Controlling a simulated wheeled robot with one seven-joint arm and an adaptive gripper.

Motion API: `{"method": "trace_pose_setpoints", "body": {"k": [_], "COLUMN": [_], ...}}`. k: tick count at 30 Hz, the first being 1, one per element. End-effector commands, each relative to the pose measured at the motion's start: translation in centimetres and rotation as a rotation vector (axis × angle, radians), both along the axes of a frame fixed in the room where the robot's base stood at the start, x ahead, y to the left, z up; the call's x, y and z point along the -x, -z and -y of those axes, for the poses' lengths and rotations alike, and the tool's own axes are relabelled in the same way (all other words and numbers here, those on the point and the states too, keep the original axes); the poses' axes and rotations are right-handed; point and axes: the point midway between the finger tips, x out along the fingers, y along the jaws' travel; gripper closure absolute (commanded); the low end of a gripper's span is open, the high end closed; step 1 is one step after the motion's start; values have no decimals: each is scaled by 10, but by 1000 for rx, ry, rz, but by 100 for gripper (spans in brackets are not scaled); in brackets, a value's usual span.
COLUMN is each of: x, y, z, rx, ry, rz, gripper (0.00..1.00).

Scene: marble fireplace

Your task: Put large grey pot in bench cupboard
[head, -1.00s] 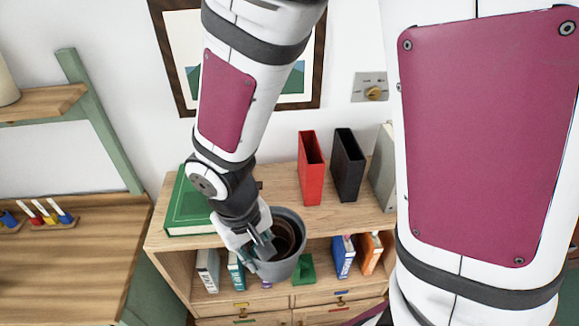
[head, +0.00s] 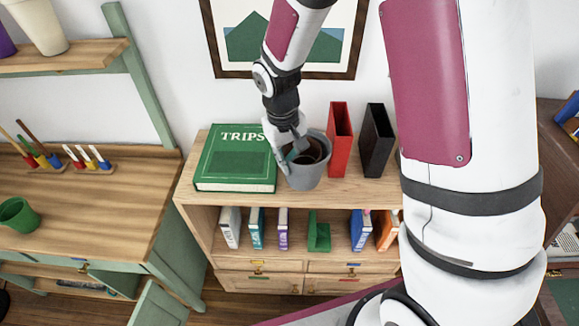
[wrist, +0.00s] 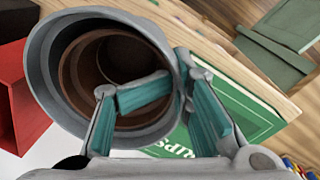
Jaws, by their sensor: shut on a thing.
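The large grey pot (head: 305,177) is at the front edge of the bookshelf top, between the green book and the red file holder. I cannot tell if it touches the shelf. Brown pots sit nested inside it. My gripper (head: 291,149) is shut on its rim. In the wrist view, one finger of my gripper (wrist: 178,90) is inside the grey pot (wrist: 45,75) and the other outside. The green bench (head: 95,215) stands at the left. Its cupboard seems open, with a green door (head: 160,306) swung out at the front; the inside is mostly hidden.
The green book (head: 237,160) lies left of the pot. The red file holder (head: 340,140) and black file holder (head: 377,142) stand to its right. A green cup (head: 18,214) is on the bench top. Floor shows between bench and bookshelf (head: 200,200).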

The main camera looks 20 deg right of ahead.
Motion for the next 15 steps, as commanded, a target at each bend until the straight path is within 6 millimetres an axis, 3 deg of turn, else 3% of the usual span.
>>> {"method": "trace_pose_setpoints", "body": {"k": [9, 15], "x": [1, 0], "y": [31, 34], "z": [0, 0], "rx": [0, 0], "ry": [0, 0], "rz": [0, 1], "gripper": [100, 100]}}
